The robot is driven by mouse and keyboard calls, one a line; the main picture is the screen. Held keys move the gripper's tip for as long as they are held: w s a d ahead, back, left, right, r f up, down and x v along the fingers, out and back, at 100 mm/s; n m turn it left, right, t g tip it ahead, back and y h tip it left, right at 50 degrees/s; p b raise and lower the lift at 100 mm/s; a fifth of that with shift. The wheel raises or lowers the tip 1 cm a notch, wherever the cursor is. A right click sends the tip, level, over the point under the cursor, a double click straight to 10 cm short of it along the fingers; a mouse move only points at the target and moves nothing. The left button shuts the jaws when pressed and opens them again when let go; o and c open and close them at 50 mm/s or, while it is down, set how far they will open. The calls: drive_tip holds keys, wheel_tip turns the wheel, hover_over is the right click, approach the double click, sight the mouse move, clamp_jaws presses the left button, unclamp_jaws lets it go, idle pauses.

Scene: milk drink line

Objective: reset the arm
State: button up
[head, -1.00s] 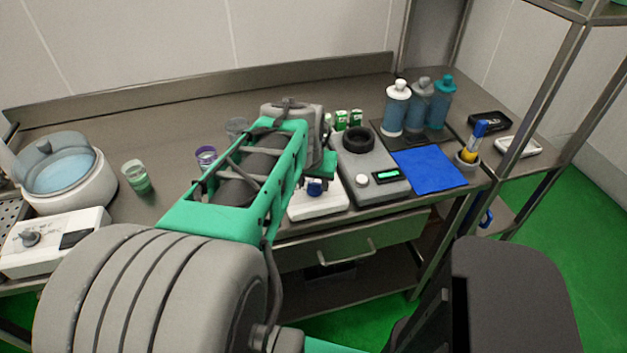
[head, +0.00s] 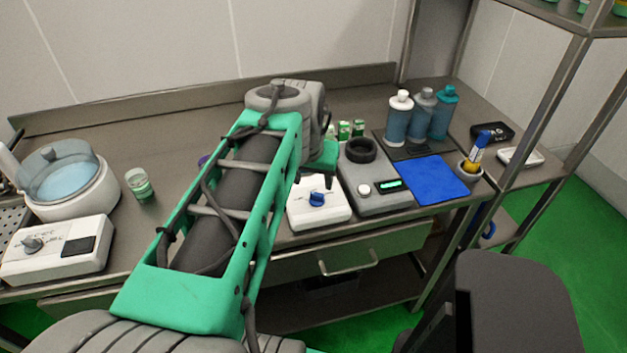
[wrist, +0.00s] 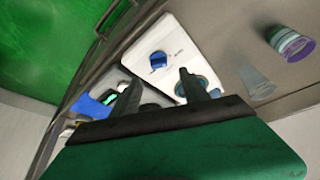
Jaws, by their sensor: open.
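My arm reaches across the middle of the head view, with its green and grey links over the worktop. My gripper (wrist: 160,92) shows in the wrist view with its two dark fingers apart and nothing between them. It hangs above the worktop, near the white device with a blue knob (head: 318,212). That device also shows beyond the fingers in the wrist view (wrist: 152,42). In the head view the arm's end hides most of the gripper.
A scale (head: 377,197), blue mat (head: 432,180) and several bottles (head: 397,121) stand right of my arm. A lidded water bath (head: 85,198) and green-tinted cup (head: 139,186) stand left. A purple-banded cup (wrist: 289,40) and clear cup (wrist: 258,86) show in the wrist view. Shelf posts rise at right.

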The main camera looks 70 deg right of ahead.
drive_tip(key=w+a+f+n, duration=0.2)
drive_tip(key=w+a+n, duration=0.1)
drive_tip(key=w+a, duration=0.2)
drive_tip(key=w+a+f+n+t+y, duration=0.1)
drive_tip(key=w+a+f+n, duration=0.1)
drive_tip(key=w+a, duration=0.3)
drive_tip(key=w+a+f+n+t+y, duration=0.1)
drive_tip(key=w+a+n, duration=0.3)
drive_tip(key=w, duration=0.6)
drive_tip(key=shift+w+a+f, duration=0.2)
drive_tip(key=shift+a, duration=0.25)
drive_tip(key=shift+w+a+f, duration=0.2)
drive_tip(key=shift+a, duration=0.2)
drive_tip(key=w+a+f+n+y, duration=0.1)
drive_tip(key=a+f+n, duration=0.3)
drive_tip(key=a, duration=0.7)
drive_tip(key=w+a+f+n+y, duration=0.15)
drive_tip(key=a+n, duration=0.35)
drive_tip(key=a, duration=0.7)
wheel_tip(320, 180, up, 7)
drive_tip(key=w+t+p, duration=0.1)
drive_tip(key=w+p, duration=0.1)
drive_tip(key=p, duration=0.2)
drive_tip(key=shift+w+d+r, duration=0.15)
drive_tip(key=shift+d+r, duration=0.05)
drive_tip(key=shift+d, duration=0.2)
